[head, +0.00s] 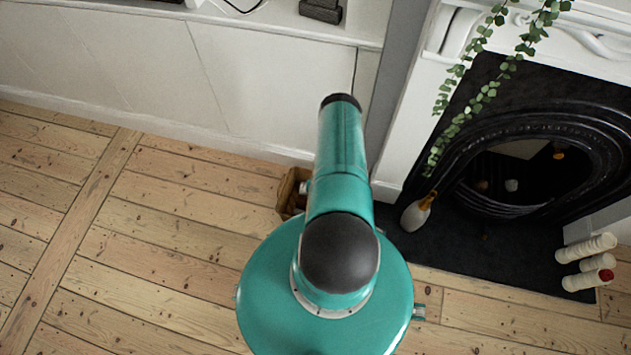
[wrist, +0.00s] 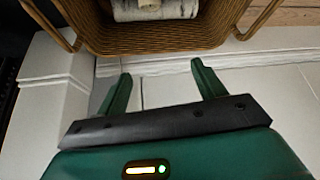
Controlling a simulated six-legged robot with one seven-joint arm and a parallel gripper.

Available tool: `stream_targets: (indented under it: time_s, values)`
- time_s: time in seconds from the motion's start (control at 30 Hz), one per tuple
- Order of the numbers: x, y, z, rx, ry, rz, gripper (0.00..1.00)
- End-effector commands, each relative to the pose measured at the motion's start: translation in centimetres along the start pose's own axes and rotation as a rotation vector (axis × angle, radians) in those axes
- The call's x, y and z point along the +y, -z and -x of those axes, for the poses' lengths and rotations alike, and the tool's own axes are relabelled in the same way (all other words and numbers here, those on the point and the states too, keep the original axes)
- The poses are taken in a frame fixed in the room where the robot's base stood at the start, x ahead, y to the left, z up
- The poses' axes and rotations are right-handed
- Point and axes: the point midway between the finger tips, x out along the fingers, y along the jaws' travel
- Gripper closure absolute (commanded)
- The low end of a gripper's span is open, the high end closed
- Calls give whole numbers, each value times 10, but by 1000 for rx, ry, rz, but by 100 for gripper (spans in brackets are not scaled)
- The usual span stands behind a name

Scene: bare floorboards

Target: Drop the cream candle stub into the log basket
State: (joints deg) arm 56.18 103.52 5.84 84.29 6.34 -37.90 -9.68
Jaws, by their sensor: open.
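The log basket (wrist: 100,38) is brown wicker with looped handles and fills the top of the wrist view. A pale, grey-streaked log (wrist: 155,9) shows inside it. In the head view a small part of the basket (head: 290,196) shows beside the wall, mostly hidden behind my arm. My gripper (wrist: 161,69) is open, its green fingers apart with nothing between them, pointing towards the near side of the basket. It is hidden in the head view. I cannot surely pick out the cream candle stub; a small whitish object (head: 511,185) sits inside the fireplace opening.
The black fireplace (head: 540,120) stands at the right, with a trailing plant (head: 485,90) in front. A white bottle-shaped object (head: 415,214) tilts on the dark hearth. Several white cylinders (head: 585,248) lie at the far right. Floorboards (head: 150,230) at the left are clear.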

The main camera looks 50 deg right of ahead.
Motion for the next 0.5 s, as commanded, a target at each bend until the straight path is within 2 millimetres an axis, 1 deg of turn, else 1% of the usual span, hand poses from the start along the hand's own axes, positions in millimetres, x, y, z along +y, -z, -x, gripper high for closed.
stream_targets:
  time_s: [0.5]
  values:
    - [0, 1, 98, 1, 1, 2, 31]
